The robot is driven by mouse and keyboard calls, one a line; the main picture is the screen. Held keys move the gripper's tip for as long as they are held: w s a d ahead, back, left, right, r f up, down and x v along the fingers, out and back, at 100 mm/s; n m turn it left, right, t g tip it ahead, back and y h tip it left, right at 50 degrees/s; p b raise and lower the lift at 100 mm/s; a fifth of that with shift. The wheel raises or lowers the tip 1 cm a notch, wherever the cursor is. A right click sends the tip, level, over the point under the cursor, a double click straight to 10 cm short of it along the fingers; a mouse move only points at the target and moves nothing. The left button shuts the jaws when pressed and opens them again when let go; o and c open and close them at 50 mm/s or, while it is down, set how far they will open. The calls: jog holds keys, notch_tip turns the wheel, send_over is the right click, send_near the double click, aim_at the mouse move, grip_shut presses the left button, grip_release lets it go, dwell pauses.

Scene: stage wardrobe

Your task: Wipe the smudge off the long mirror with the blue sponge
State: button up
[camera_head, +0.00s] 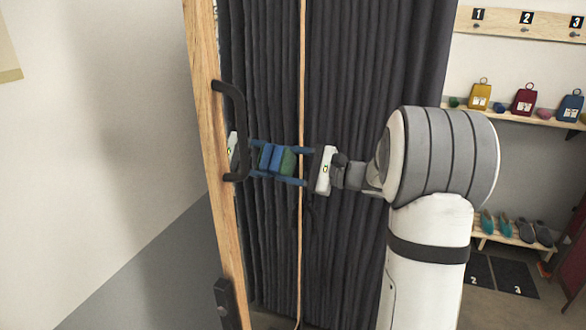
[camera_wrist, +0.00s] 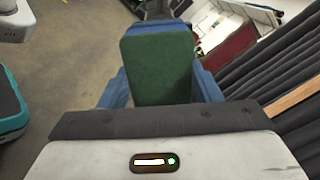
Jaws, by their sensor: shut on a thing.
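The long mirror (camera_head: 258,60) is seen steeply from the side in the head view, with a wooden frame (camera_head: 207,80) and a black handle (camera_head: 240,115). Its glass reflects dark curtain and my gripper. My gripper (camera_head: 284,166) is shut on the blue sponge (camera_head: 277,159), at the glass. The sponge's green face (camera_wrist: 158,70) is towards the wrist, between my blue fingers. Its blue side faces the glass and nearly meets its reflection; I cannot tell whether it touches. I can make out no smudge in either view.
A dark curtain (camera_head: 355,60) hangs behind the mirror. At the right are a numbered hook rail (camera_head: 500,25), a shelf (camera_head: 545,121) with coloured pouches and a low rack (camera_head: 510,243) with shoes. A pale wall (camera_head: 90,130) stands at the left.

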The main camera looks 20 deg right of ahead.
aim_at(258, 183)
jog(key=shift+w+d, duration=0.65)
jog(key=shift+w, duration=0.25)
jog(key=shift+s+a+b, duration=0.1)
jog(key=shift+b, duration=0.2)
jog(key=shift+s+a+f+b, duration=0.15)
jog(key=shift+s+a+b, duration=0.45)
jog(key=shift+s, duration=0.25)
jog(key=shift+s+a+b, duration=0.7)
jog(key=shift+s+a, duration=0.35)
jog(key=shift+s, duration=0.35)
jog(key=shift+s+a+b, duration=0.75)
jog(key=shift+s+a, duration=0.25)
jog(key=shift+s, duration=0.4)
jog(key=shift+s+a+b, duration=0.7)
jog(key=shift+s+a, duration=0.35)
jog(key=shift+s, duration=0.35)
jog(key=shift+v, duration=2.95)
